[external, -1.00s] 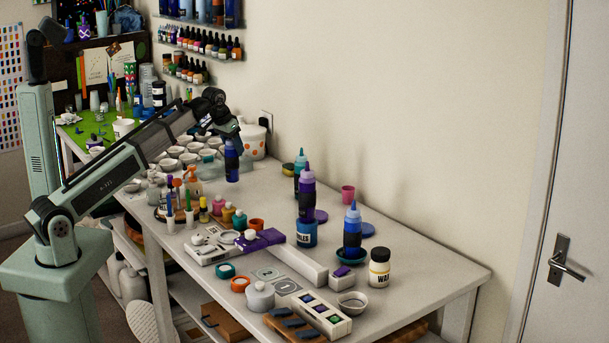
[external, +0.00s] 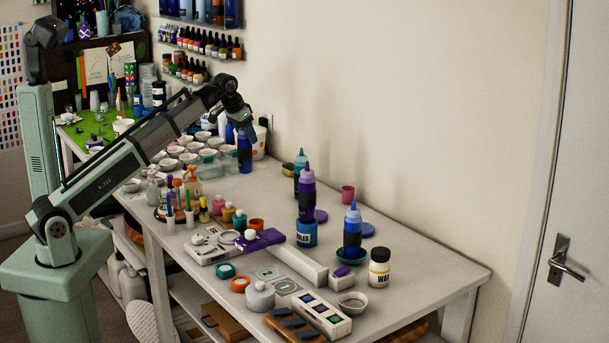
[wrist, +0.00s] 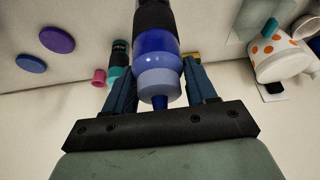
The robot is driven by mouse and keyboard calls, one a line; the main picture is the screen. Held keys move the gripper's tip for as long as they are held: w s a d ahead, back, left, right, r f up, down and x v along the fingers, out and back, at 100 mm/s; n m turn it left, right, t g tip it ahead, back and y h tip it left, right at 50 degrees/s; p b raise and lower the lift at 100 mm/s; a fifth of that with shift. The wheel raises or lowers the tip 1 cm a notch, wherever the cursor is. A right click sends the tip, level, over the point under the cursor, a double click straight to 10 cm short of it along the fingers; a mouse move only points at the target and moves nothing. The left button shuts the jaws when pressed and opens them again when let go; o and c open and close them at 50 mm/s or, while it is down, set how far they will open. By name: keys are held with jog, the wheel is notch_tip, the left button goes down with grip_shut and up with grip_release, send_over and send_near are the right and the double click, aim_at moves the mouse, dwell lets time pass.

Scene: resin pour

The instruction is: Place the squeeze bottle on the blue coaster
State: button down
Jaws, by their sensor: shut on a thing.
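My gripper (external: 241,127) is shut on a dark blue squeeze bottle (external: 245,157) with a black band. In the wrist view the bottle (wrist: 156,45) sits between the two fingers, its paler blue cap toward the palm. In the external view it hangs roughly upright near the table's back left; its exact height above the table is hard to tell. The blue coaster (external: 367,229) lies flat and bare far to the right of my gripper. It also shows at the left of the wrist view (wrist: 30,63).
A purple coaster (external: 320,216), pink cup (external: 347,194) and teal bottle (external: 300,166) stand near the blue coaster. A purple bottle (external: 306,207) and another blue bottle (external: 352,232) stand in front. White cups and an orange-dotted tub (wrist: 280,55) are near my gripper.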

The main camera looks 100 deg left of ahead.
jog(key=w+d+m+h, duration=0.1)
jog(key=w+d+m, duration=0.1)
jog(key=w+d, duration=0.75)
jog(key=w+d+m, duration=0.1)
jog(key=w+d, duration=0.5)
jog(key=w, duration=0.6)
jog(key=w+d+m+h, duration=0.1)
jog(key=w+d+m, duration=0.1)
jog(key=w+d, duration=0.75)
jog(key=w+a+r+n+y, duration=0.2)
jog(key=w+a+n, duration=0.2)
jog(key=w, duration=0.7)
notch_tip(320, 180, down, 10)
jog(key=a+n, duration=0.1)
jog(key=n, duration=0.2)
jog(key=shift+s+r+n+g+y, duration=0.2)
jog(key=shift+n+g+y, duration=0.1)
jog(key=shift+g, duration=0.1)
jog(key=shift+f, duration=0.15)
jog(key=shift+c, duration=1.7)
grip_release()
